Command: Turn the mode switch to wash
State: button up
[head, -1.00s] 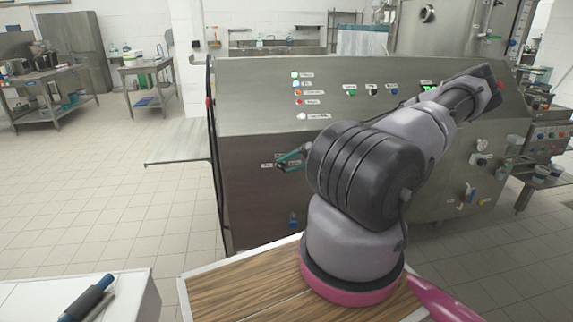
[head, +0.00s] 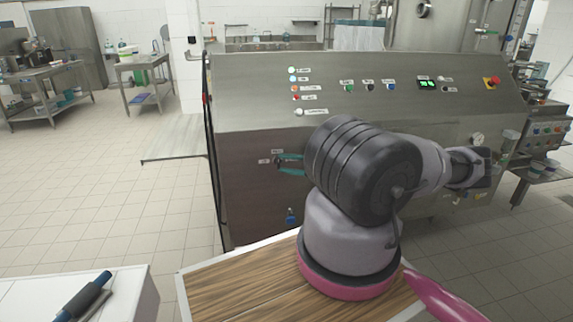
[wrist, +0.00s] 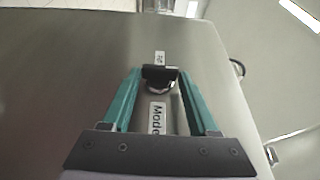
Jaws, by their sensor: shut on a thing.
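The mode switch (wrist: 160,86) is a small black knob with a metal collar on the steel panel of the machine. A label reading "Mode" (wrist: 156,118) is beside it in the wrist view, between my fingers, and a smaller label (wrist: 160,57) is just beyond the knob. My gripper (wrist: 158,73) has its two teal fingertips on either side of the black knob, shut on it. In the head view my gripper (head: 282,162) shows teal at the panel's left part, fingers about level. The knob is too small there to read its setting.
Coloured indicator lights (head: 294,84) run down the sloped panel. Push buttons (head: 369,87), a green display (head: 427,84) and a red-yellow stop button (head: 491,82) are further right. A blue padlock-like part (head: 291,215) is below my gripper.

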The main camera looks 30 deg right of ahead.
jog(key=shift+a, duration=0.1)
dwell(0.3)
jog(key=o, duration=1.4)
jog(key=v, duration=1.1)
jog(key=shift+w+a, duration=0.1)
